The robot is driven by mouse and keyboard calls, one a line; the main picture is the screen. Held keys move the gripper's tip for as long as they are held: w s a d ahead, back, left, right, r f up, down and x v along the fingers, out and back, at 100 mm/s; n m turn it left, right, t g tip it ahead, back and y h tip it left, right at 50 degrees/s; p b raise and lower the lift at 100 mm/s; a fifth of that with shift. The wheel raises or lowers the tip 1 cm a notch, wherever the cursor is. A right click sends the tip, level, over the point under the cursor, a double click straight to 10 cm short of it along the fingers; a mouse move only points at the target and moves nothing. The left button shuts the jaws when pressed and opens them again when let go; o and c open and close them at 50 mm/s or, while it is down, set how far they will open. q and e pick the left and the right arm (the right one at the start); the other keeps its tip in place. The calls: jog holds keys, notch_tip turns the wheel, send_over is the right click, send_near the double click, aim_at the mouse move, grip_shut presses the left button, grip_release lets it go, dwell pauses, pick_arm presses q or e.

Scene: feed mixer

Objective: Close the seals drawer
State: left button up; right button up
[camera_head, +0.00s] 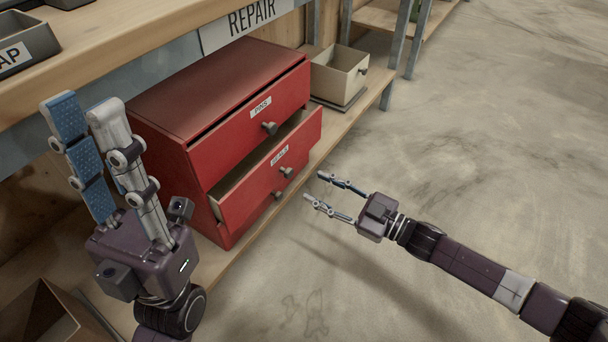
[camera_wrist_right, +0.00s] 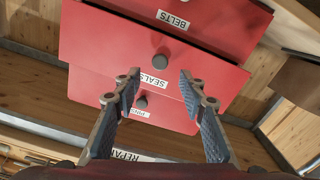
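The red seals drawer (camera_head: 262,187) stands pulled out of the red cabinet (camera_head: 196,90), below the pins drawer (camera_head: 245,122). Its inside shows as a gap above its labelled front. It has a round knob (camera_head: 286,171). In the right wrist view the seals drawer (camera_wrist_right: 108,60) appears upside down, with its knob (camera_wrist_right: 158,61) beyond my fingertips. My right gripper (camera_head: 314,186) is open and empty, in front of the drawer front and apart from it; it also shows in the wrist view (camera_wrist_right: 159,85). My left gripper (camera_head: 82,102) is open and empty, pointing up left of the cabinet.
The belts drawer (camera_wrist_right: 215,22) lies below the seals drawer. The cabinet stands on a wooden shelf (camera_head: 340,122) under a bench marked REPAIR (camera_head: 253,20). A beige bin (camera_head: 336,78) stands right of it. Grey metal posts (camera_head: 394,80) rise farther right. The floor at right is clear.

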aim_at(291, 174)
jog(key=b+x, duration=0.2)
jog(key=x, duration=0.5)
jog(key=shift+w+a, duration=0.1)
jog(key=shift+a, duration=0.05)
jog(key=shift+c, duration=0.2)
grip_shut()
